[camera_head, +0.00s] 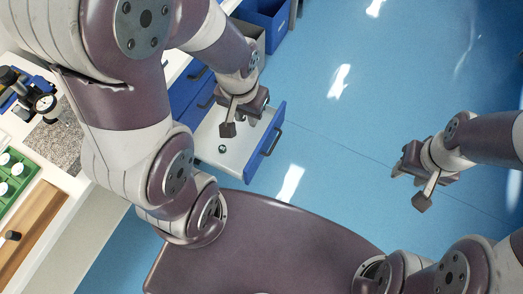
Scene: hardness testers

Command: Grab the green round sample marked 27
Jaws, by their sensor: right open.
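A small dark round piece (222,149) lies in the open white-bottomed drawer (236,158). It may be the green sample, but its colour and any number 27 are too small to tell. My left gripper (243,119) is above the drawer, up and to the right of the piece in the picture. Its fingers are apart, with nothing seen between them. My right gripper (410,186) is open and empty over the blue floor, well to the right of the drawer.
A green tray (31,174) with white round items is on the worktop at the left, by a wooden board (32,222). A black and blue instrument (41,101) stands behind. Blue bins (264,22) are at the top. The floor at right is clear.

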